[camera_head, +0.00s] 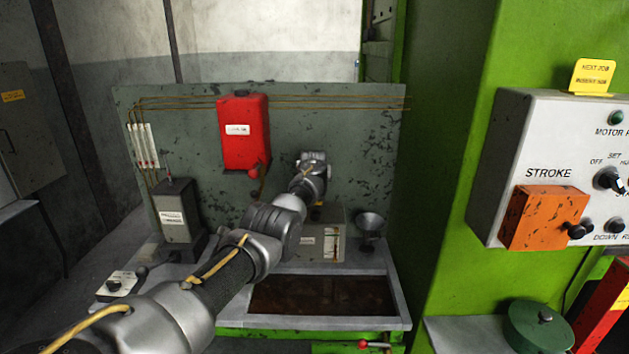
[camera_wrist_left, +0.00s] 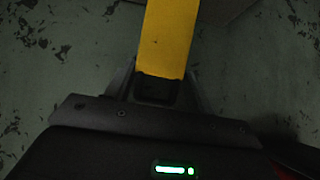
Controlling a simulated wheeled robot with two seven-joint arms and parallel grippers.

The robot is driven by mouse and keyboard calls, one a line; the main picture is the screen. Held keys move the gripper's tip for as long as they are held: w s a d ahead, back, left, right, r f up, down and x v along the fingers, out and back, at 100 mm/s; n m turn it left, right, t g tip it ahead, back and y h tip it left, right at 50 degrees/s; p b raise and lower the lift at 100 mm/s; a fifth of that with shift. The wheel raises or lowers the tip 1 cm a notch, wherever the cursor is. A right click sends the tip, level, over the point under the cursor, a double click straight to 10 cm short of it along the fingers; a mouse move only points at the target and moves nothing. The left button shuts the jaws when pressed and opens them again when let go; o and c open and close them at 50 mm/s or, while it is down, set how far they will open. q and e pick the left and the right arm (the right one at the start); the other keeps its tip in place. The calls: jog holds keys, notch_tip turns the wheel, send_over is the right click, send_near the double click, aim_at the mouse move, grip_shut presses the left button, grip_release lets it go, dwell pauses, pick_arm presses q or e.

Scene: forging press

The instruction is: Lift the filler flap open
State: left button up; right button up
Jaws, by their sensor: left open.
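The grey tank (camera_head: 308,243) stands on the bench behind my left arm, with a pale label and a gauge window on its front. A small yellow piece (camera_head: 318,203) shows at its top, just below my left wrist; I cannot tell for sure that it is the filler flap. In the left wrist view a yellow strip (camera_wrist_left: 168,40) runs down to between the fingers of my left gripper (camera_wrist_left: 160,90). The gripper is open around or just above the strip; contact is not clear. In the head view the wrist hides the fingers.
A red tank (camera_head: 243,132) hangs on the back panel (camera_head: 340,120). A funnel (camera_head: 369,224) stands right of the grey tank, and an open tray (camera_head: 300,318) lies in front. A dark grey box (camera_head: 178,212) with a lever stands left. The green press frame (camera_head: 460,150) is right.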

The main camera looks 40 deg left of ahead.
pick_arm(q)
jog(key=shift+w+d, duration=0.1)
jog(key=shift+d, duration=0.1)
jog(key=shift+a, duration=0.1)
jog(key=shift+s+d+r, duration=0.2)
jog(key=shift+s+r, duration=0.15)
jog(key=shift+r, duration=0.05)
jog(key=b+v, duration=0.2)
jog(key=v, duration=0.7)
jog(key=shift+s+d, duration=0.25)
jog(key=shift+r, duration=0.2)
